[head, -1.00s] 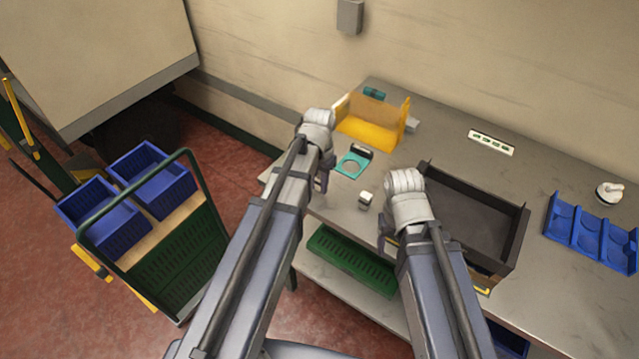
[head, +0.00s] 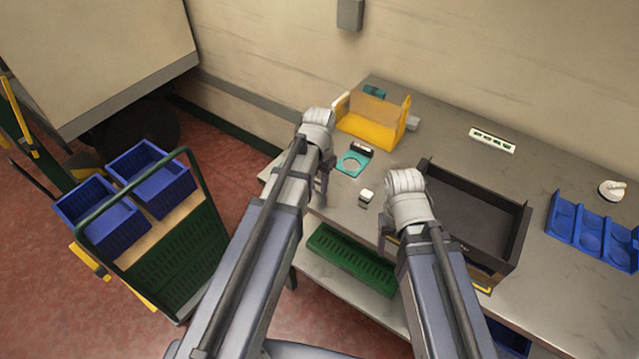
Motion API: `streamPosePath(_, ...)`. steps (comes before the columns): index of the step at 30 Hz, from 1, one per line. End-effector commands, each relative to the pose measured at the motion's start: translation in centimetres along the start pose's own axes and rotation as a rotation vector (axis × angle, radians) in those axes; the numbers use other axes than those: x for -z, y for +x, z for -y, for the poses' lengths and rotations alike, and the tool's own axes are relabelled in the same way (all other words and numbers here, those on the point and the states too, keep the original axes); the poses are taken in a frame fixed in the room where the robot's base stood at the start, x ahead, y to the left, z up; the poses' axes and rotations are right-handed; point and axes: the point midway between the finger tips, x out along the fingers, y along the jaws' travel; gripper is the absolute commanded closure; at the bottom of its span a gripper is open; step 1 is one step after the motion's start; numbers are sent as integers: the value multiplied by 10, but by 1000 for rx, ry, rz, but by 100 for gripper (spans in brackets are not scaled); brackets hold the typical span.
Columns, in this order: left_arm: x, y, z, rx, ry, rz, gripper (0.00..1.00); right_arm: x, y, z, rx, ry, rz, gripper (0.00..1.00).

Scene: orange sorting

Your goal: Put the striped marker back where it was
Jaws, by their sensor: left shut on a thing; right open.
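My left gripper (head: 320,188) hangs over the left front edge of the table, left of the teal ring piece. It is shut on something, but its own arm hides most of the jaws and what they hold. I cannot make out a striped marker anywhere in the head view. My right gripper (head: 384,238) is open, at the table's front edge beside the left end of the dark tray (head: 523,228). Its fingers are partly hidden by its wrist. No object shows between them.
The teal ring piece (head: 343,167) and a small pale block (head: 366,197) lie between the arms. A yellow bin (head: 368,132) stands behind. A white slotted strip (head: 492,140), blue recessed tray (head: 565,217) and white knobbed disc (head: 612,190) are right. A cart with blue crates (head: 152,178) stands left.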

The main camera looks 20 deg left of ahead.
Motion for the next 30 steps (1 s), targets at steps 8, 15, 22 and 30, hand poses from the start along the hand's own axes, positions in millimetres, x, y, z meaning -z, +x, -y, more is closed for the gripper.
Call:
streamPosePath(8, 0, 3, 0, 0, 0, 0, 100, 0, 3, 0, 0, 0, 0, 35)
streamPosePath(15, 0, 3, 0, 0, 0, 0, 57, 0, 3, 0, 0, 0, 0, 35)
streamPosePath(22, 0, 3, 0, 0, 0, 0, 40, 0, 3, 0, 0, 0, 0, 35)
streamPosePath(30, 0, 3, 0, 0, 0, 0, 21, 0, 3, 0, 0, 0, 0, 35)
